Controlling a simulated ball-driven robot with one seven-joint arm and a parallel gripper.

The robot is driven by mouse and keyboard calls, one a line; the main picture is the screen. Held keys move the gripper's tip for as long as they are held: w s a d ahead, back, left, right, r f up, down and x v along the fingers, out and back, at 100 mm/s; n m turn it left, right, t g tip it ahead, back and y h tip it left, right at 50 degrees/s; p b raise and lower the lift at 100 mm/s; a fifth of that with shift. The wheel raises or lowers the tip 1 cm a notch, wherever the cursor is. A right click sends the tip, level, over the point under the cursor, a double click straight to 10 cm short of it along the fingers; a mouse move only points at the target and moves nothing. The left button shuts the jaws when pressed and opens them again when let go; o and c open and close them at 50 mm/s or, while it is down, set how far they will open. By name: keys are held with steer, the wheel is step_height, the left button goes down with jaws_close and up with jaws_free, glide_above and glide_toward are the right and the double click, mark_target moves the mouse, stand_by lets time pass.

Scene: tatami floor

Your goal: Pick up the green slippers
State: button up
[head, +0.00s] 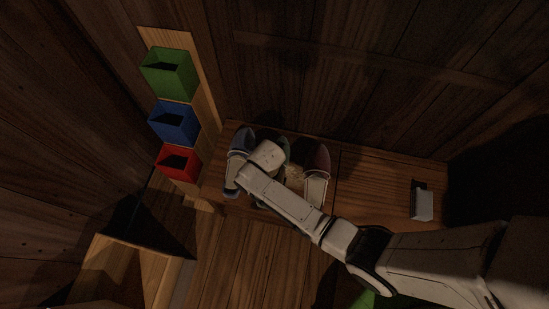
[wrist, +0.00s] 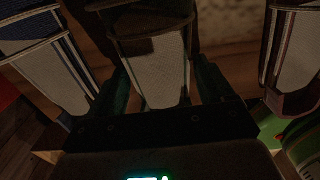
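The green slippers (head: 284,143) lie on a wooden bench between a blue pair and a red pair. My arm and gripper hide most of them in the head view. In the wrist view, a dark slipper with a pale insole (wrist: 160,75) fills the middle; its colour is too dark to tell, but its place matches the green one. My gripper (wrist: 165,88) is open, with one dark finger on each side of this slipper. A narrow gap shows at the right finger; I cannot tell whether the left one touches.
Blue slippers (head: 240,143) lie close on the left, red slippers (head: 317,170) on the right. A small white object (head: 422,205) is on the bench's right part. Wooden walls enclose the bench.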

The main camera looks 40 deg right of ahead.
steer(key=c, duration=1)
steer(key=shift+r, duration=0.45)
step_height(320, 180, up, 3)
steer(key=shift+f+p, duration=0.15)
steer(key=shift+p, duration=0.65)
steer(key=s+a+r+p, duration=0.4)
steer(key=s+r, duration=0.5)
steer(key=s, duration=0.4)
steer(key=shift+s+a+r, duration=0.15)
steer(key=shift+a+r, duration=0.05)
steer(key=shift+a, duration=0.05)
steer(key=w+d+r+m+p, duration=0.2)
steer(key=w+r+m+p, duration=0.2)
steer(key=w+r+m, duration=0.5)
steer(key=w+d+r+m+p, duration=0.2)
steer(key=w+r+m+p, duration=0.2)
steer(key=w+r+m, duration=0.5)
steer(key=m, duration=0.7)
steer(key=shift+w+d+p, duration=0.15)
steer(key=shift+w+p, duration=0.15)
steer(key=shift+p, duration=0.1)
